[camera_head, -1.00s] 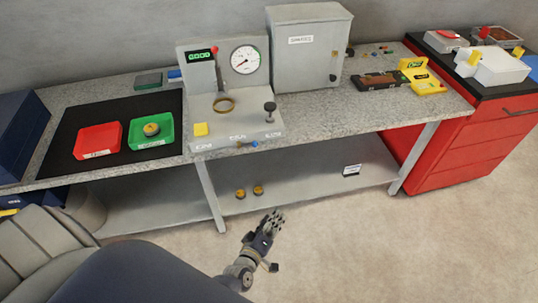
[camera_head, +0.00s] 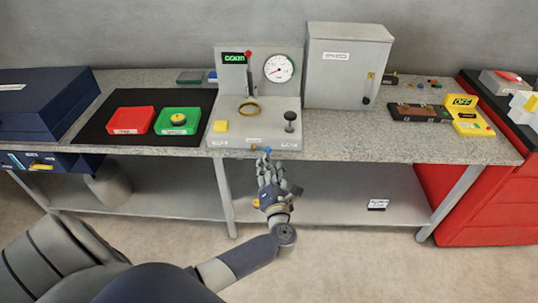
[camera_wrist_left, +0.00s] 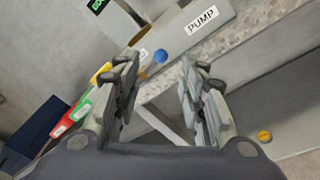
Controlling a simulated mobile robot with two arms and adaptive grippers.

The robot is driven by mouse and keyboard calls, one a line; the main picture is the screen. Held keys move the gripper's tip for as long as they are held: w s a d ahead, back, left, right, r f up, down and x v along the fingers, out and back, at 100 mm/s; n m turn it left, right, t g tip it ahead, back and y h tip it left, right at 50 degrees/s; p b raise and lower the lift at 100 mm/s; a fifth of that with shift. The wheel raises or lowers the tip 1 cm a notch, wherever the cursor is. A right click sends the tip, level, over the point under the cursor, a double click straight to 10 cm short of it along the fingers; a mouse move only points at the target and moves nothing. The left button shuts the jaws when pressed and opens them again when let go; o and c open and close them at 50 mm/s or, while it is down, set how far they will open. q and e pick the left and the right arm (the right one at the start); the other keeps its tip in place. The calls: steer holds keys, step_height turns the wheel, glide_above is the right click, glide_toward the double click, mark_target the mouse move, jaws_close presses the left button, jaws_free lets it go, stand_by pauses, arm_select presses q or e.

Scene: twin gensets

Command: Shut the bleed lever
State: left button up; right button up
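The bleed lever, as I take it, is the small lever with a blue ball knob (camera_head: 267,149) on the front face of the grey test rig (camera_head: 240,142). The blue knob (camera_wrist_left: 160,57) also shows in the left wrist view, near the PUMP label. Its stem is mostly hidden, so I cannot tell its angle well. My left gripper (camera_head: 268,164) is just below and in front of the knob in the head view. In the left wrist view its fingers (camera_wrist_left: 160,90) are wide apart and empty, with the knob beyond the gap. My right gripper is not in view.
Red (camera_head: 131,120) and green (camera_head: 178,121) trays lie left. The bench's front edge and lower shelf (camera_head: 330,195) are close by.

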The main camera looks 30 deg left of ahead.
mark_target(261, 149)
arm_select(q)
steer(key=x, duration=0.5)
steer(key=shift+w+a, duration=0.1)
steer(key=shift+w, duration=0.2)
steer(key=shift+s, duration=0.1)
jaws_close()
